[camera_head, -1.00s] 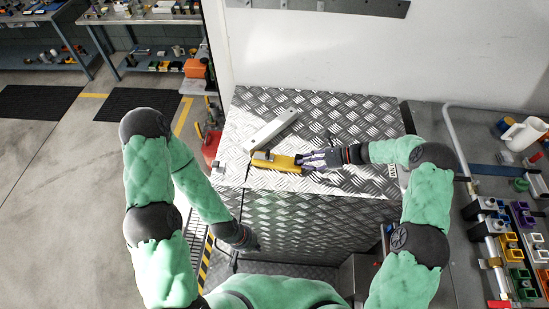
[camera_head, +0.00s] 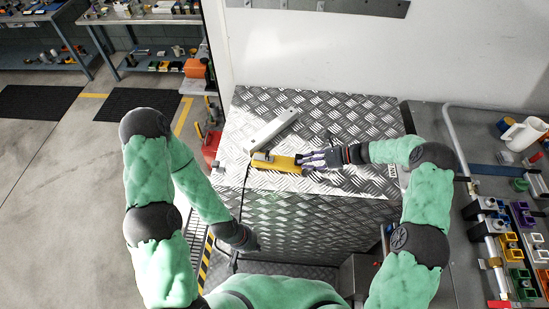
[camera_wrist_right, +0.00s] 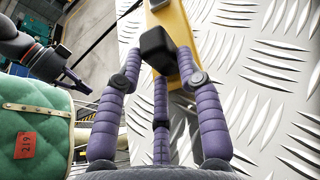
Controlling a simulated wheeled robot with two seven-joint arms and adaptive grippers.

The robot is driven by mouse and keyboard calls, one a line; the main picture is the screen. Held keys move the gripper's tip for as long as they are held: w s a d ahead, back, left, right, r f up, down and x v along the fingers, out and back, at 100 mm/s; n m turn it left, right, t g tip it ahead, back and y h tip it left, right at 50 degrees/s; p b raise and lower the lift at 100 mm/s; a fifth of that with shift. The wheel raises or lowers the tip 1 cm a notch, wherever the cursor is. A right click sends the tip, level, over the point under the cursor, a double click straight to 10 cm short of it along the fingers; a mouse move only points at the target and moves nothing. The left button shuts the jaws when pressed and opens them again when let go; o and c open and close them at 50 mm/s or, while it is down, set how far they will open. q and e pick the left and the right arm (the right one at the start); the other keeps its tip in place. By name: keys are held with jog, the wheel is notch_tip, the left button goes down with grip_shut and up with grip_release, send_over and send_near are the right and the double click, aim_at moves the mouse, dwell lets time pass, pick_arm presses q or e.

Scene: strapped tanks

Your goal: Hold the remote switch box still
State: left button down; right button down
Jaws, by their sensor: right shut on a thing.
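The remote switch box is a yellow, oblong box (camera_head: 275,161) with dark and grey parts on top. It lies near the front edge of the tread-plate top (camera_head: 350,120) in the head view, and shows at the top of the right wrist view (camera_wrist_right: 176,20). A black block (camera_wrist_right: 157,48) sits between the fingers in the wrist view. My left gripper (camera_head: 250,244) hangs low before the front face, away from the box; its fingers are too small to judge.
A pale metal bar (camera_head: 271,130) lies just behind the box. A dark cable (camera_head: 246,180) hangs down the front from the box's left end. A bench with coloured bins (camera_head: 515,245) and a white jug (camera_head: 523,133) stands at right. The top's back right is clear.

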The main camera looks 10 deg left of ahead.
pick_arm(q)
jog(key=shift+f+b, duration=0.3)
dwell(0.9)
